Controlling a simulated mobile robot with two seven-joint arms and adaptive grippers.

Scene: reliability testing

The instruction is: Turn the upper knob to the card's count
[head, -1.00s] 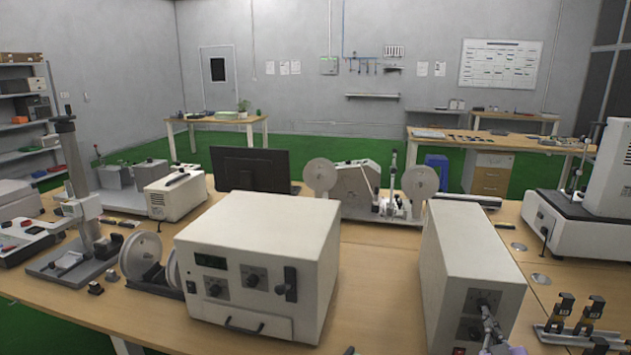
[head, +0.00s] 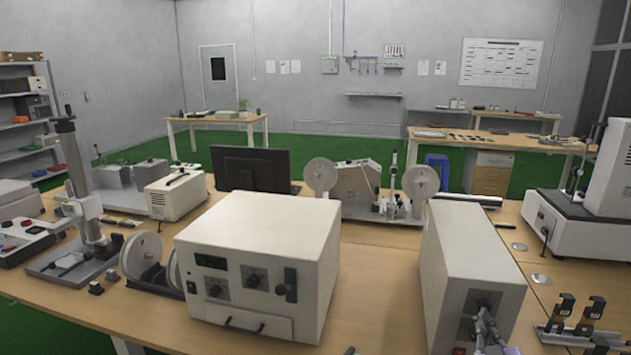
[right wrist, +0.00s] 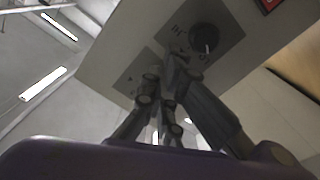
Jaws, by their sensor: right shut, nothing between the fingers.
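A tall white box (head: 468,258) stands at the right front of the table, with dark control plates on its front face. My right gripper (head: 486,312) is in front of this face, shut and empty, and hides much of the controls there. In the right wrist view a round black knob (right wrist: 204,37) with a pale pointer mark sits on a grey plate with printed marks. The right gripper's fingertips (right wrist: 174,66) are close beside this knob; contact cannot be told. A second plate (right wrist: 132,80) is partly behind the fingers. I cannot make out a count card.
A larger white instrument (head: 258,262) with a display, knobs and a handle stands to the left, with bare tabletop between it and the tall box. A dark monitor (head: 252,170) stands behind.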

